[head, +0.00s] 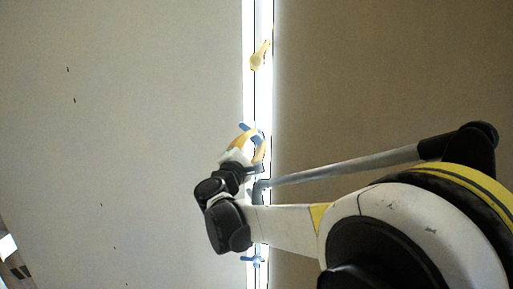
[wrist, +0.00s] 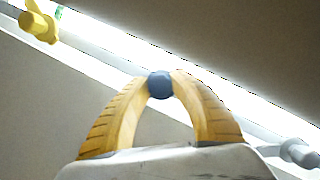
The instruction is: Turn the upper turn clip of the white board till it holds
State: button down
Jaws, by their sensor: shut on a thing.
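My gripper (head: 249,141) is at the bright vertical strip in the head view, with its yellow fingers bowed around a blue turn clip there. In the wrist view my gripper (wrist: 160,86) has its fingertips closed on the rounded blue end of the turn clip (wrist: 160,84). The blue turn clip (head: 244,126) is partly hidden by the fingers in the head view, so its angle is hard to tell. It is the upper of two blue clips. The pale board (head: 130,120) with small dark marks fills the left of the head view.
A yellow clip (head: 259,56) sits higher on the strip and shows in the wrist view (wrist: 38,23). A lower blue clip (head: 252,260) is below my gripper. A brown panel (head: 390,70) lies right of the strip.

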jog(key=shift+n+t+y+b, duration=0.45)
jog(key=shift+n+b, duration=0.2)
jog(key=shift+n, duration=0.95)
jog(key=c, duration=1.4)
grip_release()
jog(key=v, duration=1.2)
jog(key=shift+f, duration=0.1)
